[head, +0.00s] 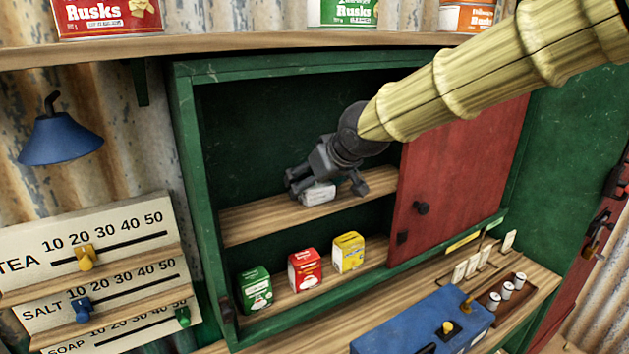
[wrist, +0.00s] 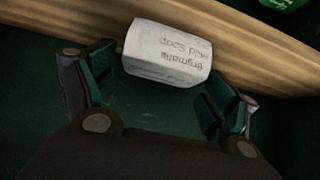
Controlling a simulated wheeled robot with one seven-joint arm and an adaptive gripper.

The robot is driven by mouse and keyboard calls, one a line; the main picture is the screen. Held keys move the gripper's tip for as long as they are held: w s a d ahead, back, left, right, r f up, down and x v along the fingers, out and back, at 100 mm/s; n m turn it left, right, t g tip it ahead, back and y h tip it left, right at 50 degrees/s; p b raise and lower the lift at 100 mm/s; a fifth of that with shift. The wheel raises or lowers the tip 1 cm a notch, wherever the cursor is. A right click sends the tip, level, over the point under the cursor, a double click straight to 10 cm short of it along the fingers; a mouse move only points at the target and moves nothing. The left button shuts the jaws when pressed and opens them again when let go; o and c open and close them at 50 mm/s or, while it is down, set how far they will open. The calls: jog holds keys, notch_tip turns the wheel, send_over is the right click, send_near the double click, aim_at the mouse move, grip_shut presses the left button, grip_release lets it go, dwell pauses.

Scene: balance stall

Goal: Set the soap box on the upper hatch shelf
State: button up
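The white soap box (head: 319,193) sits on the wooden upper hatch shelf (head: 262,217), inside the green-framed hatch. In the wrist view the soap box (wrist: 167,53) lies on the shelf board (wrist: 245,50) with its printed label upside down. My gripper (head: 326,186) is at the upper shelf, right at the box. In the wrist view my gripper's (wrist: 160,75) two fingers are spread, one on each side of the box's near edge, with dark space between them. I cannot tell whether a finger touches the box.
Green (head: 255,288), red (head: 305,270) and yellow (head: 348,252) boxes stand on the lower shelf. A red sliding door (head: 460,160) covers the hatch's right side. A blue balance (head: 420,325) stands on the counter below. The upper shelf's left part is clear.

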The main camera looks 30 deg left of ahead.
jog(key=shift+r, duration=0.1)
jog(key=shift+d+r, duration=0.1)
jog(key=shift+r, duration=0.05)
jog(key=b+v, duration=0.2)
jog(key=v, duration=0.9)
jog(key=shift+d+r+b, duration=0.25)
jog(key=shift+b, duration=0.15)
jog(key=shift+s, duration=0.1)
jog(key=shift+c, duration=0.2)
dwell(0.6)
